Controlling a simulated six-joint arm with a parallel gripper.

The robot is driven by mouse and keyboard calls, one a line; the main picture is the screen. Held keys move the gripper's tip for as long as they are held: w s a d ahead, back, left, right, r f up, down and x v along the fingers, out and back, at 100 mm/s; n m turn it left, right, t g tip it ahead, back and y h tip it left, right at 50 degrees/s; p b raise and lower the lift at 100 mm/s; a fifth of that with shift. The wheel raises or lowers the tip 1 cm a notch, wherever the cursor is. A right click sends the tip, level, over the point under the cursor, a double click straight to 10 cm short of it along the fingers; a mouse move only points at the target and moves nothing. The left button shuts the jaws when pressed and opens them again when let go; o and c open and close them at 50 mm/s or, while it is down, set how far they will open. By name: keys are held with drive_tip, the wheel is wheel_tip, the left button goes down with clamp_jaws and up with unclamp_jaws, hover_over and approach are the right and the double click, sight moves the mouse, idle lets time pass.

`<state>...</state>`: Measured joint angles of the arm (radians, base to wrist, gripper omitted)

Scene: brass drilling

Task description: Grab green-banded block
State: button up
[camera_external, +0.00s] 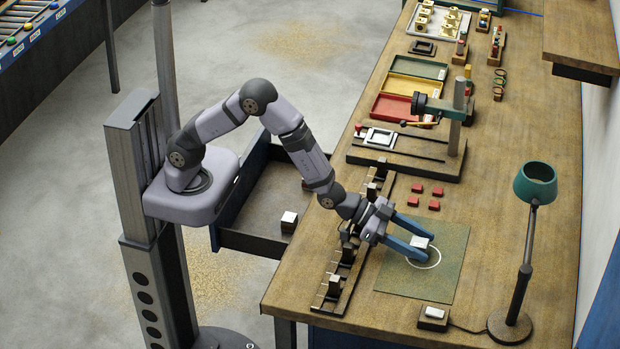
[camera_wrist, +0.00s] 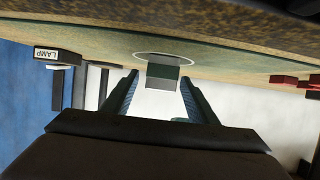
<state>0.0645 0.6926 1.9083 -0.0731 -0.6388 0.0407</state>
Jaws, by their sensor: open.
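A small white-topped block (camera_external: 421,242) stands in the white circle on the green mat (camera_external: 402,286). In the wrist view a block (camera_wrist: 163,72) shows grey-green sides inside the circle, between the fingertips; I cannot make out its band clearly. My gripper (camera_external: 425,249) is open low over the mat, its blue fingers reaching to either side of the block. In the wrist view my gripper (camera_wrist: 160,84) has its fingers spread, and no firm contact with the block is visible. The fingers partly hide the block in the external view.
Several red pieces (camera_external: 437,191) lie behind the mat. A dark rail with upright posts (camera_external: 346,260) runs beside it. A lamp (camera_external: 510,325) and its switch box (camera_external: 433,316) stand at right front. Another white-topped block (camera_external: 289,220) sits in the open drawer.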

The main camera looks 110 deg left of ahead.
sight(420, 242)
clamp_jaws()
drive_tip(key=shift+w+r, duration=0.15)
drive_tip(key=shift+r, duration=0.25)
drive_tip(key=shift+r+b, duration=0.8)
drive_tip(key=shift+r, duration=3.95)
